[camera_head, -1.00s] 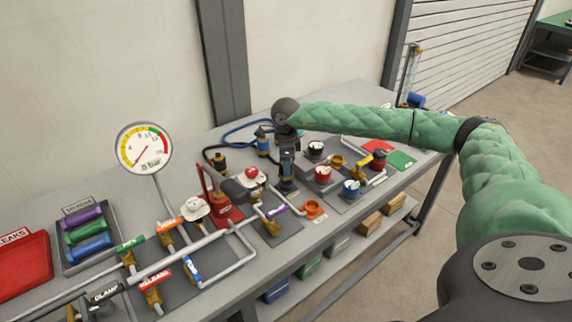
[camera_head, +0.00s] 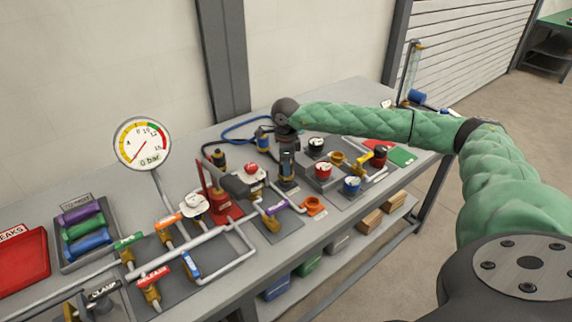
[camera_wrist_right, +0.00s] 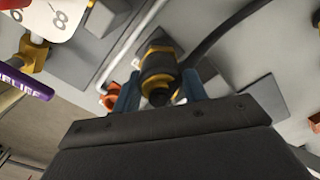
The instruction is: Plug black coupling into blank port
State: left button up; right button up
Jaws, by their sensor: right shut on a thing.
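My right gripper (camera_head: 288,182) points down over the middle of the bench, at the end of my green-sleeved arm. In the right wrist view its two blue fingers (camera_wrist_right: 160,92) are shut on the black coupling (camera_wrist_right: 158,68), a black body with yellow bands. The coupling's lower end is hidden by the gripper, so I cannot tell whether it touches anything. Another black-and-yellow fitting (camera_head: 219,158) with a black hose stands further left. I cannot pick out the blank port with certainty. My left gripper is not in view.
A red stand (camera_head: 218,203) is left of the gripper, and an orange fitting (camera_head: 313,206) is in front. Black, red (camera_head: 323,171) and blue (camera_head: 352,186) capped fittings stand to the right. A blue-hosed coupling (camera_head: 263,140) is behind. The gauge (camera_head: 141,143) reads about 0 bar.

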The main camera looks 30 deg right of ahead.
jog(key=shift+f+b, duration=0.55)
jog(key=shift+f, duration=0.15)
jog(key=o, duration=1.2)
notch_tip(320, 180, up, 6)
jog(key=shift+r+b, duration=0.2)
jog(key=shift+b, duration=0.95)
jog(key=shift+r, duration=0.7)
